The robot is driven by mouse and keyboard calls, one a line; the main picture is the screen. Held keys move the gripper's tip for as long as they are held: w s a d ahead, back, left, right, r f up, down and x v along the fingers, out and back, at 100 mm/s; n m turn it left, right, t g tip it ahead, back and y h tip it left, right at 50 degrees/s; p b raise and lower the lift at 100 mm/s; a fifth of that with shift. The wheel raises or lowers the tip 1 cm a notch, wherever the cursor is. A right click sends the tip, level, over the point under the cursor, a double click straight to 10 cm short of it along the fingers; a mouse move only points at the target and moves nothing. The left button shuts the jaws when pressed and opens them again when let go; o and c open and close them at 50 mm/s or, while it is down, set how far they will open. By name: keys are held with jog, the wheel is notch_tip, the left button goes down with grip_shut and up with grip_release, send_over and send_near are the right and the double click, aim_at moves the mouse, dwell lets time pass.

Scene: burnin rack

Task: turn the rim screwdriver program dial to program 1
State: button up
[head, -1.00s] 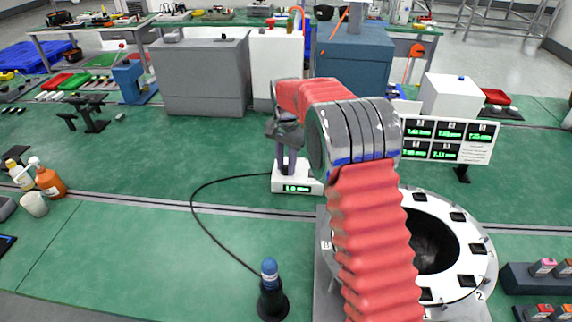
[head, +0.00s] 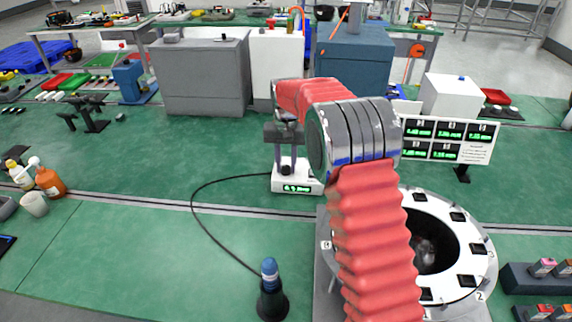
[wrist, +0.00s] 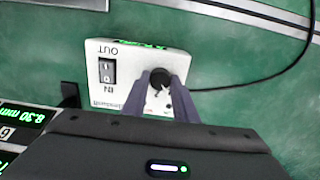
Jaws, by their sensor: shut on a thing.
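The program dial (wrist: 160,80) is a small black knob on a white controller box (wrist: 110,60), seen upside down in the wrist view. My gripper (wrist: 163,90) is shut on the dial, one finger on each side of it. In the head view my gripper (head: 287,168) points down onto the white box (head: 298,188), and its fingers partly hide the dial. The box has a green lit display on its front, too small to read surely. Marks beside the dial are partly covered by the fingers.
A black rocker switch (wrist: 107,70) marked IN and OUT is beside the dial. A black cable (head: 206,225) runs from the box to a blue-topped screwdriver (head: 270,275) in a black holder. A white ring fixture (head: 470,262) and a display board (head: 448,140) stand to the right.

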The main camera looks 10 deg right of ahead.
aim_at(286, 167)
jog(key=o, duration=1.1)
jog(key=shift+c, duration=0.2)
jog(key=shift+r, duration=0.15)
notch_tip(286, 167, up, 13)
jog(key=shift+r, duration=0.2)
jog(key=shift+w, duration=0.1)
